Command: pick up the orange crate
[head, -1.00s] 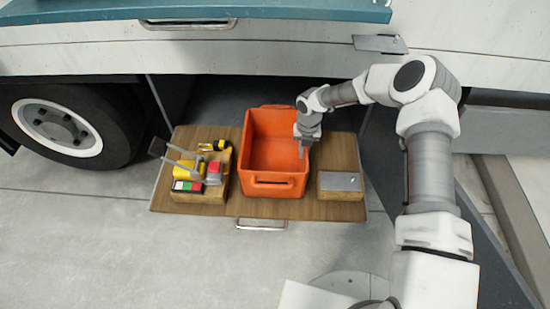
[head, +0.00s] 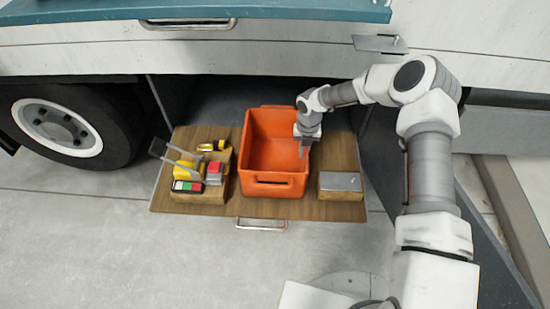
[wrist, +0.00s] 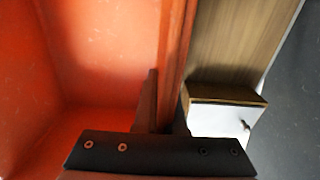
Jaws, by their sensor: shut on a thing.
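The orange crate (head: 275,181) stands upright and looks empty on a wooden pull-out tray (head: 320,210) below the truck body. It also fills the left of the wrist view (wrist: 90,60). My gripper (head: 303,148) is at the crate's right wall. In the wrist view my gripper (wrist: 166,105) has one finger inside the crate and the other outside, shut on the wall's rim. The far finger is partly hidden behind the wall and the dark gripper body.
A wooden box with tools (head: 203,190) sits left of the crate. A small wooden box with a grey lid (head: 340,184) sits close on its right. The truck wheel (head: 65,128) is at the left, and the truck body (head: 280,50) overhangs the tray's back.

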